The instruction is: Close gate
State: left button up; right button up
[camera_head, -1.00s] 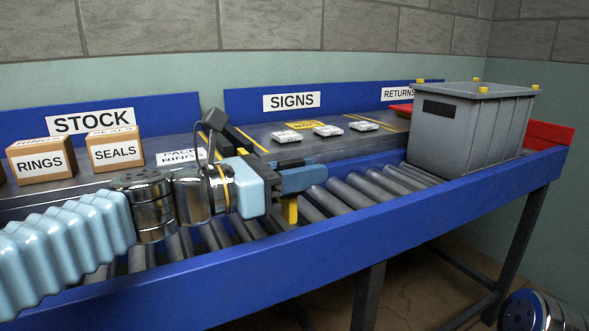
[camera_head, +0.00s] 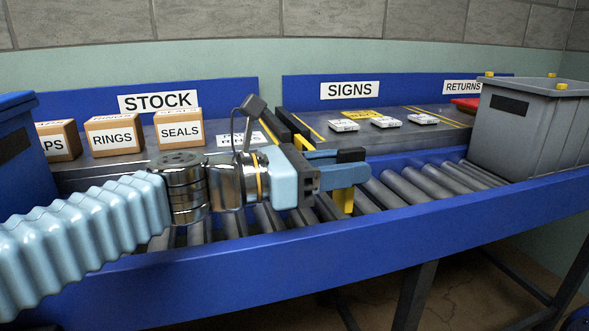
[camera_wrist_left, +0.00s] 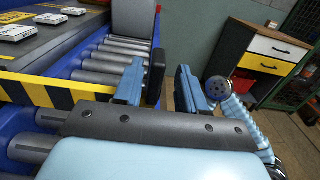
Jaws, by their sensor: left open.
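A yellow-and-black striped bar, which looks like the gate (camera_wrist_left: 35,90), shows at the left of the left wrist view, by the rollers. In the head view a yellow upright piece (camera_head: 343,202) stands at the rollers just below my left fingers; I cannot tell whether it belongs to the same bar. My left gripper (camera_head: 343,166) is open and empty above the rollers, pointing right. My right gripper is out of view.
The blue conveyor rail (camera_head: 250,270) runs along the front. A grey bin (camera_head: 525,130) stands on the rollers at right, a blue bin (camera_head: 22,160) at far left. Cartons, including SEALS (camera_head: 180,130), line the back shelf. Rollers (camera_head: 430,180) between gripper and grey bin are clear.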

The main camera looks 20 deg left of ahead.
pick_arm(q)
jog(key=v, duration=0.9)
jog(key=shift+s+p, duration=0.1)
jog(key=shift+p, duration=0.25)
jog(key=shift+s+a, duration=0.3)
jog(key=shift+a, duration=0.2)
